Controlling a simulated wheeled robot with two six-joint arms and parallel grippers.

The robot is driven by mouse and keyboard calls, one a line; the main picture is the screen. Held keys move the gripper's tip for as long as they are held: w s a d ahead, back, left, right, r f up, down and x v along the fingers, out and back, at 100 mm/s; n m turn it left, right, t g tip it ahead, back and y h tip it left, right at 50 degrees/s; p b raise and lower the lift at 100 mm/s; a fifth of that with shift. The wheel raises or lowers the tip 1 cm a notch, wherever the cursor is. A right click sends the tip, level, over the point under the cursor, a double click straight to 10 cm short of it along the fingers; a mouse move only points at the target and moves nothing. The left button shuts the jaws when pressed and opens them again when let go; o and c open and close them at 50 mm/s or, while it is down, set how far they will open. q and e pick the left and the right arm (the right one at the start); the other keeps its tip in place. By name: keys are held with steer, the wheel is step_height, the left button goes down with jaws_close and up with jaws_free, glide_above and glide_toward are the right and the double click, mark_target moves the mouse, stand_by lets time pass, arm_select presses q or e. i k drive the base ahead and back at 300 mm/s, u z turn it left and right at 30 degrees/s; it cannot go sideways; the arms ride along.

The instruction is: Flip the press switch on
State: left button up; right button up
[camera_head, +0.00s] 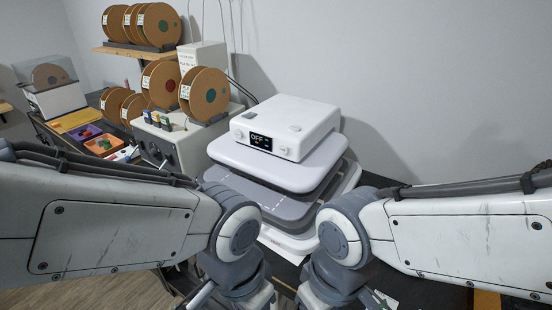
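The press (300,165) stands at the centre, a stack of white and grey rounded plates. A white control box (290,118) sits on top of it. The dark display (261,141) on the box's front reads OFF. A small round control (238,134) lies left of the display and another (284,151) lies right of it; I cannot tell which is the switch.
Brown filament spools (206,93) stand on a grey cabinet (178,147) left of the press, with more on a wooden shelf (120,52) above. Coloured trays (104,144) lie farther left. A white wall is close behind the press. The space above the control box is clear.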

mark_target(251, 115)
steer(key=u, duration=1)
steer(key=k, duration=1.3)
steer(key=u, duration=1.1)
steer(key=i, duration=1.25)
steer(key=z, duration=0.75)
steer(key=i, duration=0.85)
steer(key=z, duration=1.35)
steer(key=i, duration=0.4)
steer(key=z, duration=0.4)
